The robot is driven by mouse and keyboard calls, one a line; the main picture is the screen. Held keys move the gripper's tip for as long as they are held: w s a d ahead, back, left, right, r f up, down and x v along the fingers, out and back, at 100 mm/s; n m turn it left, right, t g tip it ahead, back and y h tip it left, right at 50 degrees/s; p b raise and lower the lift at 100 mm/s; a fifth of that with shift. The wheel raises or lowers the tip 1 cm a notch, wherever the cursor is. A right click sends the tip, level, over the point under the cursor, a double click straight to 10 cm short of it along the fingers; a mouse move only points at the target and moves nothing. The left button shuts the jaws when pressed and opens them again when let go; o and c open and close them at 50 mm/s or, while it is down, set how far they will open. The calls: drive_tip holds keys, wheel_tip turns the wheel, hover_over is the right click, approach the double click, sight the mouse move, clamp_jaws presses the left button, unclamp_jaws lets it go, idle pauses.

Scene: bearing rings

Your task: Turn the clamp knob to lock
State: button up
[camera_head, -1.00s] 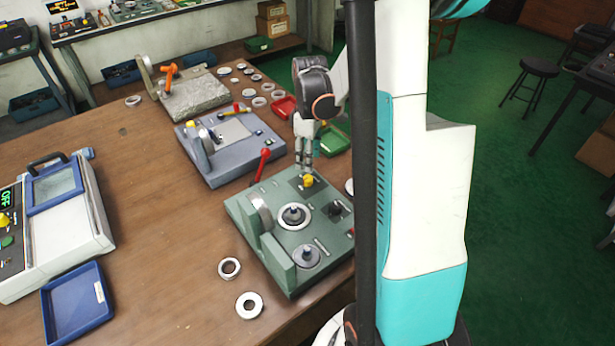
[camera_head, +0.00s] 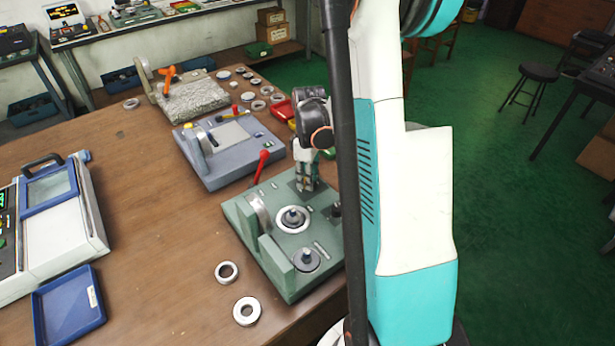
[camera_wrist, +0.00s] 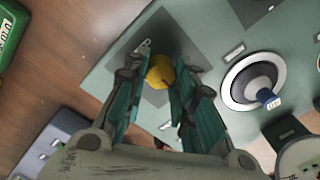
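The clamp knob, a round yellow knob (camera_wrist: 160,70) with a dark mark, sits on the green fixture (camera_head: 275,188). In the wrist view it lies between the two fingers of my gripper (camera_wrist: 164,68). The fingers are apart, one on each side of the knob; I cannot tell whether either touches it. In the head view my gripper (camera_head: 307,187) points down at the fixture's far right corner and hides the knob. The fixture also bears a ringed post (camera_head: 292,218), which shows in the wrist view (camera_wrist: 252,82) to the right of the gripper.
A red-handled lever (camera_head: 261,163) stands close left of my gripper. A blue-grey fixture (camera_head: 228,163) and a stone-topped fixture (camera_head: 192,97) stand farther back. Two loose rings (camera_head: 227,272) lie left of the green fixture. The wooden table (camera_head: 150,190) is clear in the middle.

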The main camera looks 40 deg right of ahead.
drive_tip(key=shift+c, duration=1)
drive_tip(key=m, duration=0.4)
drive_tip(key=shift+b, duration=0.3)
drive_tip(key=m, duration=0.9)
drive_tip(key=shift+m+b, duration=0.3)
drive_tip(key=shift+b, duration=0.05)
drive_tip(key=shift+s+m+t, duration=0.1)
drive_tip(key=shift+m+t, duration=0.2)
drive_tip(key=shift+m, duration=1.8)
